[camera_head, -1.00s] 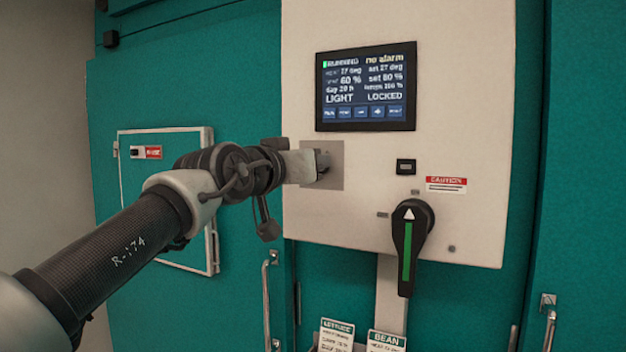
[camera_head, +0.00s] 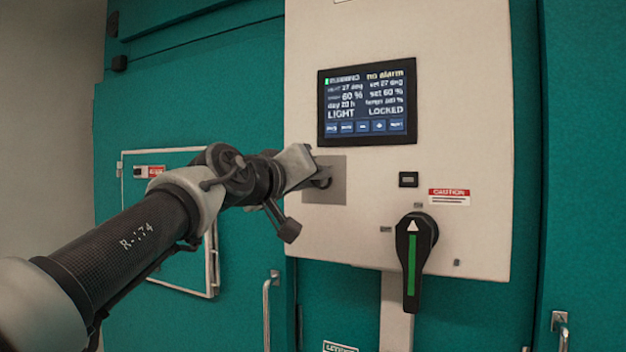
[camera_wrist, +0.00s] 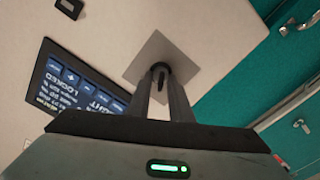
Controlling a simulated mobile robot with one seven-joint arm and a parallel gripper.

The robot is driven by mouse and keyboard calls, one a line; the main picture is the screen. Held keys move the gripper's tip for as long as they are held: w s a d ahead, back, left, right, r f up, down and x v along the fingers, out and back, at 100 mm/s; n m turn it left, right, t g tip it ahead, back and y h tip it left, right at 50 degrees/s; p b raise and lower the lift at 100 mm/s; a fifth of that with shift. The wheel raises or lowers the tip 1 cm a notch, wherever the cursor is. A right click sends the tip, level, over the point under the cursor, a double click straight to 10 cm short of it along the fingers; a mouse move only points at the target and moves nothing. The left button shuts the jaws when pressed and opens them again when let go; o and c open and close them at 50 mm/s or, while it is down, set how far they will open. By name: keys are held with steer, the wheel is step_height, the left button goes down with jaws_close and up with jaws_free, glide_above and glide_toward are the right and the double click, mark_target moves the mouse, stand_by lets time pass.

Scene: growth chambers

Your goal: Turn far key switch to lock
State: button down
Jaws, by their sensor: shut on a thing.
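The key switch (camera_wrist: 160,68) sits on a square grey metal plate (camera_head: 338,188) on the left part of the white control panel (camera_head: 470,80). My gripper (camera_head: 318,178) is at this plate and is shut on the key switch's key. In the wrist view my two fingers (camera_wrist: 162,90) close around the small dark key, and the plate looks turned in the picture. The fingers hide part of the key. The display (camera_head: 366,101) above reads LIGHT and LOCKED, with "no alarm" at its top right.
A large black rotary handle (camera_head: 415,262) with a green stripe hangs below right of the plate. A small black switch (camera_head: 408,179) and a red caution label (camera_head: 449,197) are near it. Teal doors (camera_head: 580,130) flank the panel, and a small white-framed hatch (camera_head: 165,245) lies behind my arm.

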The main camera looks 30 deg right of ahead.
steer(key=c, duration=1.9)
jaws_free()
steer(key=shift+c, duration=0.2)
steer(key=b+v, duration=0.1)
steer(key=v, duration=1.6)
steer(key=shift+s+a, duration=0.2)
